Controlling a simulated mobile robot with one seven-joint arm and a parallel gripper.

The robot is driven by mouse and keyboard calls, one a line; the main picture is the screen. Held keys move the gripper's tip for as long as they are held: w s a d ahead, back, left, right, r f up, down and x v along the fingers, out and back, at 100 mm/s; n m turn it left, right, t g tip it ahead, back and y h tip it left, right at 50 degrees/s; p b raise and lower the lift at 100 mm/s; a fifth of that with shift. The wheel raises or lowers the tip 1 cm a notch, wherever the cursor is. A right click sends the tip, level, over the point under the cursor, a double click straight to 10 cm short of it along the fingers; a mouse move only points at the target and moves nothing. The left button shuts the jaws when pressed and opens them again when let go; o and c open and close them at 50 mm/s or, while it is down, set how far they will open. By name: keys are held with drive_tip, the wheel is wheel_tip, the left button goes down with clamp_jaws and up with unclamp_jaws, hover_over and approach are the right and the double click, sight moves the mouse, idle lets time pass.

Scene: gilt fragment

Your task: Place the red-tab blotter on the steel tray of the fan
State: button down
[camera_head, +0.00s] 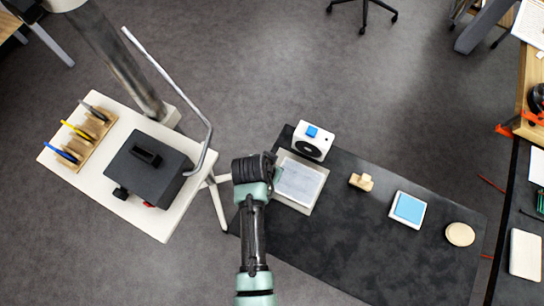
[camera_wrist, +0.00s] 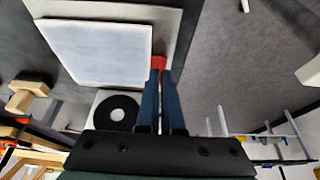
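The blotter (camera_wrist: 95,52) is a pale, flat square with a red tab (camera_wrist: 158,62) at one corner. My gripper (camera_wrist: 160,78) has its two dark fingers closed about the red tab. The blotter lies over the pale steel tray (camera_wrist: 168,20), whose rim shows around it; I cannot tell whether it touches. The fan (camera_wrist: 116,112) is a white box with a round black opening beside the tray. In the head view, the blotter (camera_head: 300,181), tray (camera_head: 296,207) and fan (camera_head: 311,147) are together at the dark table's left end. My wrist hides the tab there.
On the dark table (camera_head: 400,265) are a wooden block (camera_head: 361,182), a blue-topped pad (camera_head: 408,208) and a round disc (camera_head: 460,234). A white table (camera_head: 150,217) at left bears a dark box (camera_head: 146,168) and a rack of coloured tools (camera_head: 83,137).

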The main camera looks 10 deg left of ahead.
drive_tip(key=shift+f, duration=0.15)
drive_tip(key=c, duration=1.5)
unclamp_jaws()
drive_tip(key=o, duration=0.4)
drive_tip(key=v, duration=1.2)
